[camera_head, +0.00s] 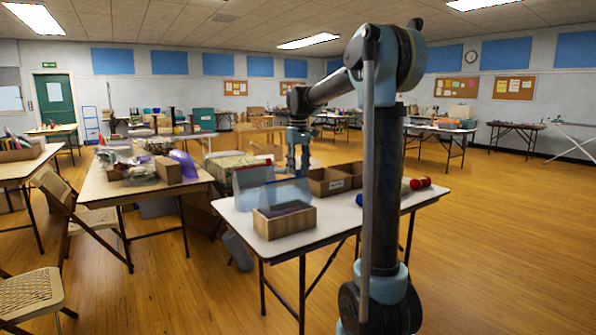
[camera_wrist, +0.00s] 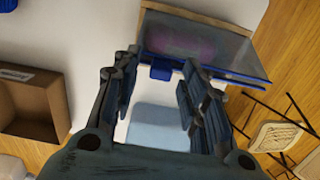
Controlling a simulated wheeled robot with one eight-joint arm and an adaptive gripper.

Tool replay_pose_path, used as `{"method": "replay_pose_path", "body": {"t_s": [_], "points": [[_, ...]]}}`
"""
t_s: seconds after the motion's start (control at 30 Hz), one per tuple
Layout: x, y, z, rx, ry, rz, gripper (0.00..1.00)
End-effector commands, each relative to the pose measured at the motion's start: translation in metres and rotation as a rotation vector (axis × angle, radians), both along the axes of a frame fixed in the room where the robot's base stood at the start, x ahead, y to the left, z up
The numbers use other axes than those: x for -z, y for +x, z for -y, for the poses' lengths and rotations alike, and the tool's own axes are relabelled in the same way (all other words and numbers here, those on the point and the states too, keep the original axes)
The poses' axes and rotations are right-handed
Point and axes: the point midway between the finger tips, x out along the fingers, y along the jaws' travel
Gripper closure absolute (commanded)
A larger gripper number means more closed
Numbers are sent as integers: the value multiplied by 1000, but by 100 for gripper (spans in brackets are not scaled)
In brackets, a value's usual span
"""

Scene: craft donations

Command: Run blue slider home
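A clear pouch (camera_wrist: 215,52) with pinkish contents lies in a wooden tray in the wrist view. A blue rail runs along its near edge, and the blue slider (camera_wrist: 160,73) sits toward the rail's left part. My gripper (camera_wrist: 160,62) is open, with one finger on each side of the slider and a gap visible on both sides. Whether the fingers are level with the slider in depth is hard to tell. In the head view my gripper (camera_head: 298,163) points down above the white table (camera_head: 236,217), behind the clear blue-tinted panels (camera_head: 288,189); the slider cannot be made out there.
A wooden box (camera_head: 286,222) with purple contents stands at the table's front. Open cardboard boxes (camera_head: 328,184) stand at the back, one also at left in the wrist view (camera_wrist: 62,100). Red balls (camera_head: 421,183) lie at the right. A folding chair (camera_wrist: 275,136) stands beyond the table edge.

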Motion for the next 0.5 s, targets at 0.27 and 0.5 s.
{"method": "replay_pose_path", "body": {"t_s": [0.27,0.5], "points": [[8,0,0,0,0,0,60],[8,0,0,0,0,0,80]]}}
